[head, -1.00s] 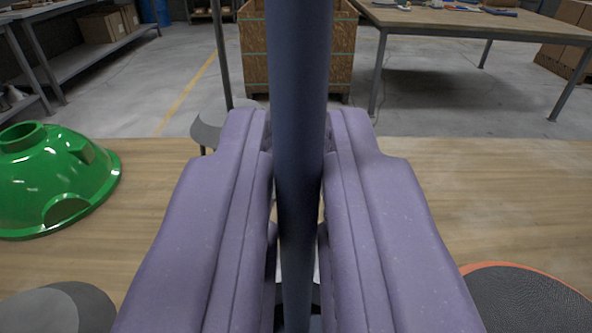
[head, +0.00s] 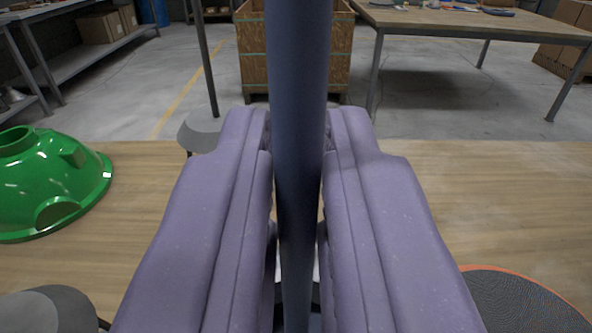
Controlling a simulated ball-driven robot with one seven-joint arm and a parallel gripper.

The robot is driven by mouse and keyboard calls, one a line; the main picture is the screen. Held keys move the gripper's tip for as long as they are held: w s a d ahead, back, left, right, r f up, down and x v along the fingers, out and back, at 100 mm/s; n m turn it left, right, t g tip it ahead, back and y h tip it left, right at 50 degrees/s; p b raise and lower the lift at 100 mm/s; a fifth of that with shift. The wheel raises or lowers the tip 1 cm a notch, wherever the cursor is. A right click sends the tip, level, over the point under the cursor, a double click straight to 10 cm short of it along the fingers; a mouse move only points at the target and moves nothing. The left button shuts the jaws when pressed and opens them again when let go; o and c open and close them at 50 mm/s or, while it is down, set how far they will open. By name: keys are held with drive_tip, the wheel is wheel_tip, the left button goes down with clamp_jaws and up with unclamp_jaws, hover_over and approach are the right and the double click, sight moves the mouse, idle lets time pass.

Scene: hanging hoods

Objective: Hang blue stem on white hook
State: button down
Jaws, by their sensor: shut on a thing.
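The blue stem (head: 299,90) is a dark blue upright rod in the middle of the head view. It runs from the top edge down between the two purple fingers of my gripper (head: 298,150). My gripper is shut on the stem, with a finger pressed on each side. The stem's upper end is out of the frame, and its lower part is partly hidden between the fingers. I cannot make out a white hook in this view.
A green hood (head: 48,180) sits on the wooden table (head: 500,200) at the left. A grey round base with a thin dark pole (head: 205,70) stands just behind my left finger. A dark disc with an orange rim (head: 525,300) is at the lower right. A grey rounded thing (head: 50,308) is at the lower left.

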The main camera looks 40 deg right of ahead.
sight(300, 15)
wheel_tip(300, 15, up, 4)
drive_tip(key=p, duration=0.2)
drive_tip(key=shift+r+p, duration=0.15)
drive_tip(key=shift+p, duration=0.15)
idle(0.5)
